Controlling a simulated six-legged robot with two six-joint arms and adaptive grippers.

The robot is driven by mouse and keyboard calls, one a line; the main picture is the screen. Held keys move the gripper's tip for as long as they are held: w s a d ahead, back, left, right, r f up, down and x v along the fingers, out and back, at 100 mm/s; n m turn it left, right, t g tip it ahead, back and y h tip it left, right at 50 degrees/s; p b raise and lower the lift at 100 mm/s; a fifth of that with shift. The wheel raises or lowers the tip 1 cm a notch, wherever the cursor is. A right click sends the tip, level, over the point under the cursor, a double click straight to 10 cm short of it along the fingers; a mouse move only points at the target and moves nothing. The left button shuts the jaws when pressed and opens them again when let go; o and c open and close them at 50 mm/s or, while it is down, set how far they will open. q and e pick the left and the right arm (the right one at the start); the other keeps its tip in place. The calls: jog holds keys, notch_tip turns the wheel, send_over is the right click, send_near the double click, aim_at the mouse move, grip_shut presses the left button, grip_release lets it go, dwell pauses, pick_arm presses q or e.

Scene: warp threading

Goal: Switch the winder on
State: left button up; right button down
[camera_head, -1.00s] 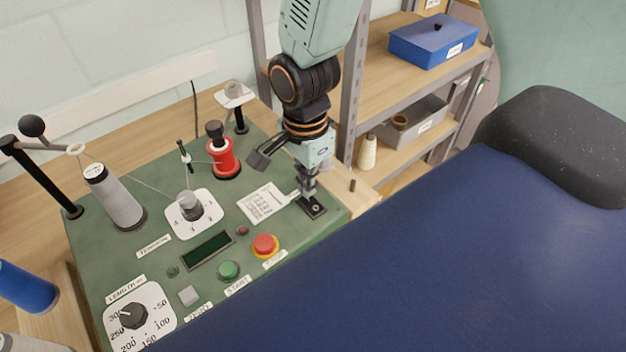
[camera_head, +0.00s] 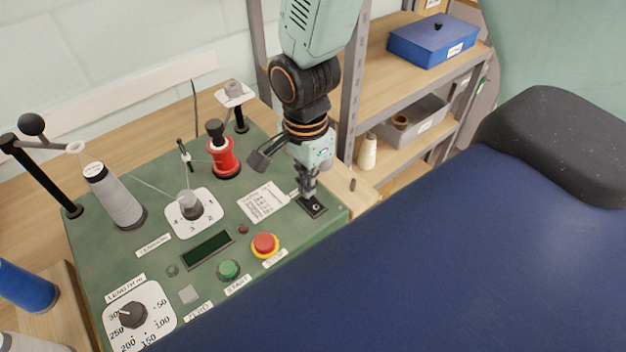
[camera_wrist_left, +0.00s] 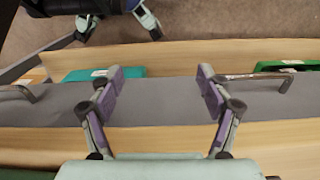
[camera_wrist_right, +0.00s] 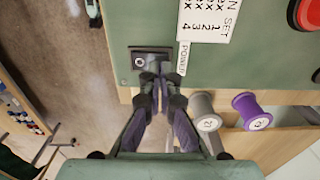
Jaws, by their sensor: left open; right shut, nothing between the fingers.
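The winder's green panel (camera_head: 150,245) stands on a wooden bench. Its power switch, a dark plate (camera_head: 316,208), sits at the panel's right corner. The plate also shows in the right wrist view (camera_wrist_right: 139,62), beside a label (camera_wrist_right: 183,58) reading POWER. My right gripper (camera_wrist_right: 155,72) is shut and empty, its fingertips at the plate and covering part of it. I cannot tell whether they touch the switch or which way it is set. The display (camera_head: 207,250) is dark. My left gripper (camera_wrist_left: 160,80) is open and empty above a grey surface, outside the head view.
A red stop button (camera_head: 265,244) and green start button (camera_head: 228,269) sit on the panel. A red spool (camera_head: 222,157) and a grey cone (camera_head: 118,200) stand behind. Grey and purple spools (camera_wrist_right: 250,110) are near the right gripper. Shelves (camera_head: 400,85) stand at the back right.

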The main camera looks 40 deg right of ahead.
jog(key=shift+f+b, duration=0.55)
jog(key=shift+f, duration=0.35)
dwell(0.4)
jog(key=shift+r, duration=0.15)
notch_tip(320, 180, up, 7)
jog(key=p, duration=0.7)
jog(key=shift+f, duration=0.2)
jog(key=shift+f+b, duration=1.2)
jog(key=shift+b, duration=0.1)
notch_tip(320, 180, down, 3)
jog(key=b, duration=0.2)
jog(key=shift+w+b, duration=0.1)
jog(key=shift+b, duration=0.25)
jog(key=shift+f+b, duration=0.8)
jog(key=shift+b, duration=0.05)
